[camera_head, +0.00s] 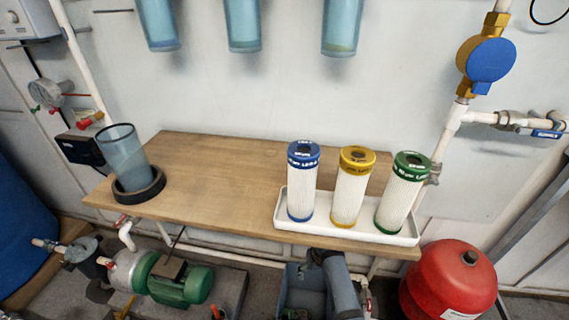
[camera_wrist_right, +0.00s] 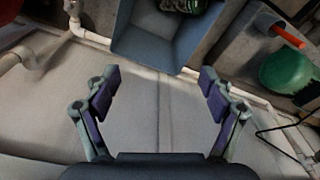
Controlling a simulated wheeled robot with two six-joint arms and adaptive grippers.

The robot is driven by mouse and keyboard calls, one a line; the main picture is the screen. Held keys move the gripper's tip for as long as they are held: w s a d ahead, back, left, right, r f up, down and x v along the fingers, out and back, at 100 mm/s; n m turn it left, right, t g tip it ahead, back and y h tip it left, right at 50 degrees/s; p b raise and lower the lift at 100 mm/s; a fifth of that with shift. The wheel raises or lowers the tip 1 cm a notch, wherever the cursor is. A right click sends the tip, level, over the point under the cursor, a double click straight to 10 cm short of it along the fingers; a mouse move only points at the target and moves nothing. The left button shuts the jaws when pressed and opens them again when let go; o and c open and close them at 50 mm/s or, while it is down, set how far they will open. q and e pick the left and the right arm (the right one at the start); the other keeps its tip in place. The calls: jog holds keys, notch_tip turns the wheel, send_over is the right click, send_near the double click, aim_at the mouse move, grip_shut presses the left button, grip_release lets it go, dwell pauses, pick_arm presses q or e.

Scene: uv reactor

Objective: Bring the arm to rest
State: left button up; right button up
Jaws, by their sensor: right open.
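My right arm (camera_head: 340,285) shows in the head view at the bottom, right of centre, below the front edge of the wooden table (camera_head: 220,185). In the right wrist view my right gripper (camera_wrist_right: 160,85) has its two fingers spread wide apart with nothing between them. It hangs clear of the table top. My left gripper is not in view.
A white tray (camera_head: 345,236) holds blue-capped (camera_head: 300,190), yellow-capped (camera_head: 351,190) and green-capped (camera_head: 400,195) filter cartridges. A clear blue housing (camera_head: 125,160) stands in a black ring at left. A red tank (camera_head: 450,285) and green pump (camera_head: 180,280) stand below. A blue-grey bin (camera_wrist_right: 150,50) is near.

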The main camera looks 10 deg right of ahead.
jog(key=s+d+f+m, duration=0.1)
jog(key=s+d+f, duration=0.5)
jog(key=s+f, duration=0.55)
jog(key=s+d+f, duration=0.6)
jog(key=s+f, duration=0.2)
jog(key=s, duration=0.6)
pick_arm(q)
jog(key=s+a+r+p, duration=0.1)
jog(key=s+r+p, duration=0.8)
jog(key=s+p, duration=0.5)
jog(key=p, duration=0.7)
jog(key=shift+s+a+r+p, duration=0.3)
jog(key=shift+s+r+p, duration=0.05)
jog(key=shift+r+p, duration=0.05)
pick_arm(e)
jog(key=s+d+r+h, duration=0.1)
jog(key=s+r, duration=0.8)
jog(key=s, duration=0.4)
jog(key=shift+s+r, duration=0.35)
jog(key=shift+s, duration=0.05)
